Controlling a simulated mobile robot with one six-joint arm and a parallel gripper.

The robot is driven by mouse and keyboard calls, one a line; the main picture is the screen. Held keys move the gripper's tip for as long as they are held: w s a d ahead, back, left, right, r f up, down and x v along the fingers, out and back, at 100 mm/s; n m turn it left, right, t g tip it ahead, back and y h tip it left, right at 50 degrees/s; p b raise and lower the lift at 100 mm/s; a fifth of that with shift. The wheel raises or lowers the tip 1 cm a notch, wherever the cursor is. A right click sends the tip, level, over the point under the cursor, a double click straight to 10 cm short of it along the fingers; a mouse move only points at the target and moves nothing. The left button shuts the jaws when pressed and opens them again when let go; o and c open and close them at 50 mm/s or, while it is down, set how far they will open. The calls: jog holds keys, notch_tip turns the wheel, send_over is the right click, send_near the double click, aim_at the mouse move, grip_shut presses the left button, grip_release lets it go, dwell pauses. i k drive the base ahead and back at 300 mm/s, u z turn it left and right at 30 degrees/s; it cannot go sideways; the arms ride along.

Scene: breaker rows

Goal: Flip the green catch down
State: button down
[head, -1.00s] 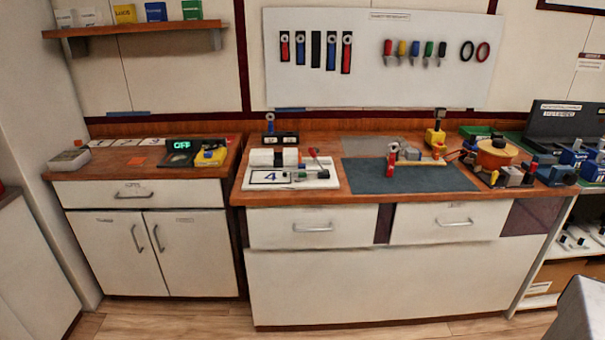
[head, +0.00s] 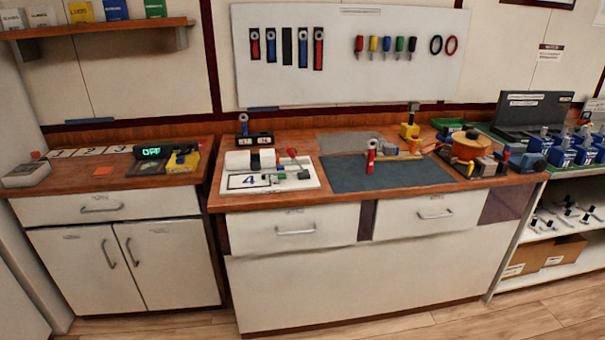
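A white board (head: 237,188) marked "4" lies at the left end of the middle worktop. It carries a white block, a dark block, a red-tipped lever (head: 292,153) and small grey and green parts (head: 303,174). One of these small green parts may be the green catch, but it is too small to tell, and its position up or down cannot be read. My gripper is not in view.
A left cabinet (head: 110,207) holds a green "OFF" display (head: 152,151). Wooden floor (head: 545,290) shows at the lower right.

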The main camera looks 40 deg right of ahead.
aim_at(281, 176)
jog(key=u, duration=1.2)
jog(key=k, duration=0.1)
jog(key=z, duration=2.35)
jog(key=k, duration=0.9)
jog(key=u, duration=0.2)
jog(key=i, duration=0.65)
jog(key=z, duration=0.05)
